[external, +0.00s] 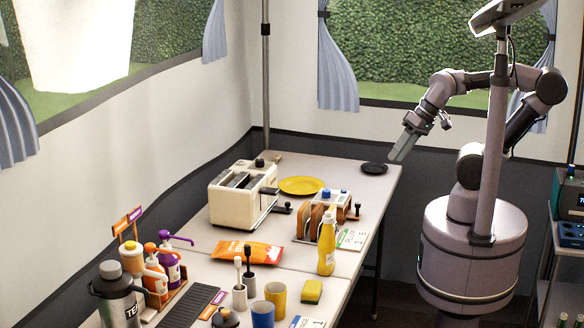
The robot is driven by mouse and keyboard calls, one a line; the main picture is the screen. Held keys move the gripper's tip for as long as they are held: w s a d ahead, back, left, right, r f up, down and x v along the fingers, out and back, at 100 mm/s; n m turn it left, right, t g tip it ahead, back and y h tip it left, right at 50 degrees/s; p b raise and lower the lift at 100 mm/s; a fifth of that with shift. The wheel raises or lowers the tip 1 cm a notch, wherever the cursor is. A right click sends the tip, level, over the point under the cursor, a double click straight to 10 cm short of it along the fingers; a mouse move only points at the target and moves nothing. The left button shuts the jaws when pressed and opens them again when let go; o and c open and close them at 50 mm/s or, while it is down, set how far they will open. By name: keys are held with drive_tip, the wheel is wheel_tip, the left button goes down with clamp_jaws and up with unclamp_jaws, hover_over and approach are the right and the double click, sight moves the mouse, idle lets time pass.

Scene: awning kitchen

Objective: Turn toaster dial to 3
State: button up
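A cream toaster (241,199) with slots on top stands on the white table, toward its back left. A black lever or knob (281,208) sticks out at its right end. The dial's markings and setting are too small to read, and I cannot pick out the dial for certain. My gripper (396,156) hangs in the air at the right, pointing down and left, above the table's right edge and well apart from the toaster. Its fingers look close together, but I cannot tell whether they are open or shut. I see nothing held in it.
A yellow plate (301,185), a rack with bread slices (318,218) and a mustard bottle (326,250) stand right of the toaster. An orange packet (248,256) lies in front. Bottles and cups crowd the front left.

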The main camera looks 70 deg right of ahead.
drive_tip(key=shift+o, duration=0.6)
drive_tip(key=w+d+r+p, duration=0.1)
drive_tip(key=w+r+p, duration=0.4)
drive_tip(key=r, duration=0.1)
drive_tip(key=shift+r, duration=0.4)
drive_tip(key=w+d+r+p, duration=0.2)
drive_tip(key=w+r+p, duration=0.35)
drive_tip(key=w, duration=0.25)
drive_tip(key=n+g+h+p, duration=0.1)
drive_tip(key=n+h+p, duration=0.15)
drive_tip(key=p, duration=1.35)
hover_over(260, 160)
drive_tip(key=s+a, duration=0.1)
drive_tip(key=s, duration=0.7)
wheel_tip(260, 160, down, 5)
drive_tip(key=shift+n, duration=0.45)
drive_tip(key=x, duration=0.6)
drive_tip(key=b+x, duration=0.1)
drive_tip(key=x, duration=0.6)
drive_tip(key=b+x, duration=0.1)
drive_tip(key=x, duration=0.6)
drive_tip(key=shift+s+f, duration=0.2)
drive_tip(key=shift+s, duration=0.15)
clamp_jaws()
